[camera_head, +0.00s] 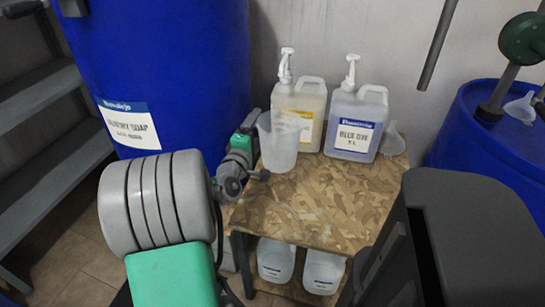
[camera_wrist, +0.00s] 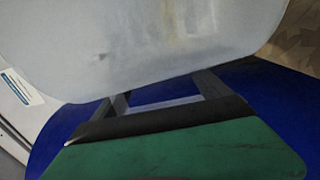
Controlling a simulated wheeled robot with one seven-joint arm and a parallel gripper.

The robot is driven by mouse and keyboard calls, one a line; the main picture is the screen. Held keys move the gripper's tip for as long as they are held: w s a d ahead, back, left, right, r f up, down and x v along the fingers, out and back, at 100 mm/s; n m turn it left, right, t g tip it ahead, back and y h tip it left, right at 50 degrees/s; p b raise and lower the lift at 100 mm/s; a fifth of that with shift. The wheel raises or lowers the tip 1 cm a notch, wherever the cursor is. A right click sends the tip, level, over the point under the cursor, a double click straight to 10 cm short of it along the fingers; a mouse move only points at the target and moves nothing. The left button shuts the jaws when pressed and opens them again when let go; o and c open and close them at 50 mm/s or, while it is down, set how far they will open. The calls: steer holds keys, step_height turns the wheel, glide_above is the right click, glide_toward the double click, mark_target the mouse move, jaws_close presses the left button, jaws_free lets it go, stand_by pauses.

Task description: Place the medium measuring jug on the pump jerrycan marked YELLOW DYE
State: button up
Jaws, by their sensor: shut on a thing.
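The measuring jug (camera_head: 278,146) is translucent white. It is in front of the left jerrycan and hides part of it. In the wrist view the jug (camera_wrist: 140,45) fills the top, close to the fingers. My gripper (camera_head: 255,142) is shut on the jug at its left side. The left pump jerrycan (camera_head: 312,103) holds a pale yellowish liquid and has a label with a yellow band, mostly covered by the jug, so its wording is unreadable. Its white pump stands upright. Whether the jug touches the table or the jerrycan is unclear.
The jerrycan marked BLUE DYE (camera_head: 357,122) stands just right, with a funnel (camera_head: 392,141) beside it. The wooden table (camera_head: 320,205) is clear in front. Two white containers (camera_head: 276,260) sit below. Blue drums stand left (camera_head: 165,60) and right (camera_head: 480,130).

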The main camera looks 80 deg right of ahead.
steer(key=w+d+f+b, duration=0.2)
steer(key=d+f+b, duration=0.2)
steer(key=d+f, duration=0.8)
steer(key=shift+w+d+f+b, duration=0.2)
steer(key=shift+d+f+b, duration=0.15)
steer(key=shift+d, duration=0.1)
steer(key=shift+f, duration=0.2)
steer(key=o, duration=1.2)
steer(key=shift+o, duration=0.2)
steer(key=shift+r, duration=0.15)
